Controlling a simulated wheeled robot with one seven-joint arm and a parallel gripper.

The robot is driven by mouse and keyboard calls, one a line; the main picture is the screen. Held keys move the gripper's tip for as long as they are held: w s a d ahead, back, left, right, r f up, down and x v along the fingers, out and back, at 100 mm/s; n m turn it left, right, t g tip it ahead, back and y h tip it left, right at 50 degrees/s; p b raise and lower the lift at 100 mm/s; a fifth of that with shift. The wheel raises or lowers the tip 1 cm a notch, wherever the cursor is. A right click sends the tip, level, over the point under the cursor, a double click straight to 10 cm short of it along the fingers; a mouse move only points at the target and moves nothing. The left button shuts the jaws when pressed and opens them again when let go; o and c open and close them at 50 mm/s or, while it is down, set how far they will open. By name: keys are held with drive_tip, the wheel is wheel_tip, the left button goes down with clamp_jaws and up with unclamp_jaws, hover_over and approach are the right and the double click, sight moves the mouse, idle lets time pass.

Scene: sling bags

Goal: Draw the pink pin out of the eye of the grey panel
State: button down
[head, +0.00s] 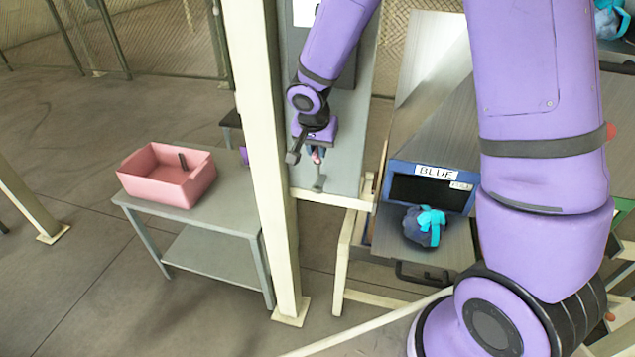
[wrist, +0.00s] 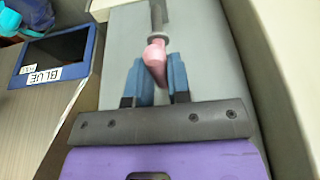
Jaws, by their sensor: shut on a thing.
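The pink pin (wrist: 155,53) is between the two blue fingers of my gripper (wrist: 160,78) in the wrist view, and the gripper is shut on it. The pin's far end meets the grey eye (wrist: 156,20), a ring on a stem standing on the grey panel (wrist: 205,45). I cannot tell how much of the pin is inside the ring. In the head view my gripper (head: 317,152) hangs over the grey panel (head: 345,150), with a small bit of pink pin (head: 316,158) at its tips and the eye (head: 319,182) just below.
A cream post (head: 270,170) stands close left of the panel. A pink bin (head: 168,175) sits on a grey table (head: 215,205) further left. To the right is a blue-framed opening labelled BLUE (head: 432,187), with a dark blue and cyan bag (head: 424,226) before it.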

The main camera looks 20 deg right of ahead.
drive_tip(key=shift+r, duration=2.05)
drive_tip(key=shift+f, duration=0.15)
